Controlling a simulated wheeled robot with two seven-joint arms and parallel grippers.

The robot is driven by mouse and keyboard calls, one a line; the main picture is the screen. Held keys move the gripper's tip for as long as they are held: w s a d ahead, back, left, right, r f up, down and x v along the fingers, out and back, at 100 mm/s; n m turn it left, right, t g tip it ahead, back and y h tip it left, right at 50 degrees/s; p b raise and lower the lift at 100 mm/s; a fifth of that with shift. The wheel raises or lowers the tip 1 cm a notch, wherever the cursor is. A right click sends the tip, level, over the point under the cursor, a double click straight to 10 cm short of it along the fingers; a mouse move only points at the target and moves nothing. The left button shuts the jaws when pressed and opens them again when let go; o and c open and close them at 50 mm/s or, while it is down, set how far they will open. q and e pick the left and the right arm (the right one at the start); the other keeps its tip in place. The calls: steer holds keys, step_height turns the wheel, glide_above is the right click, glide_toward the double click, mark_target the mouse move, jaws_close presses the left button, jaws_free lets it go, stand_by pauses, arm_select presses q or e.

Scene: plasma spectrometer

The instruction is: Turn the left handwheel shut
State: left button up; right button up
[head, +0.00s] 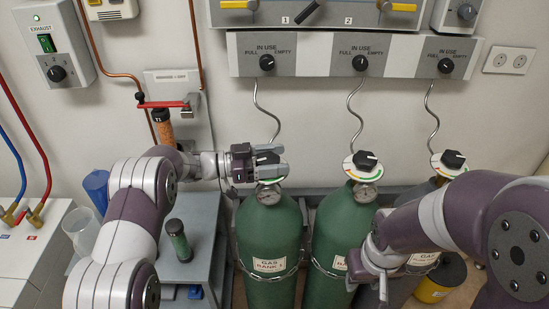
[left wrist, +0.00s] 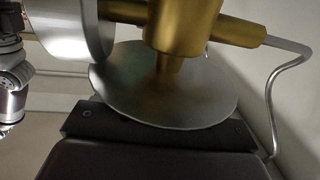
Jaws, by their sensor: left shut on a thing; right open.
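The left handwheel (head: 267,158) is a black knob on top of the left green gas cylinder (head: 269,235). My left gripper (head: 273,162) reaches in from the left and is shut on this handwheel, with its grey fingers on either side. In the left wrist view a brass valve body (left wrist: 184,30) and a round metal disc (left wrist: 165,90) stand close above the dark gripper body. The handwheel's grip contact is hidden there. My right gripper (head: 368,279) is open, low in front of the middle cylinder (head: 341,225).
The middle handwheel (head: 365,160) and right handwheel (head: 453,159) top the other cylinders. Thin hoses rise to the regulator panel (head: 310,55).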

arm_select(q)
steer(key=shift+s+m+g, duration=0.1)
steer(key=shift+m+g, duration=0.5)
steer(key=shift+g, duration=0.3)
steer(key=o, duration=1)
steer(key=shift+c, duration=0.2)
steer(key=a+b, duration=0.1)
steer(key=a, duration=1.1)
steer(key=shift+s+a, duration=0.15)
steer(key=shift+a, duration=0.2)
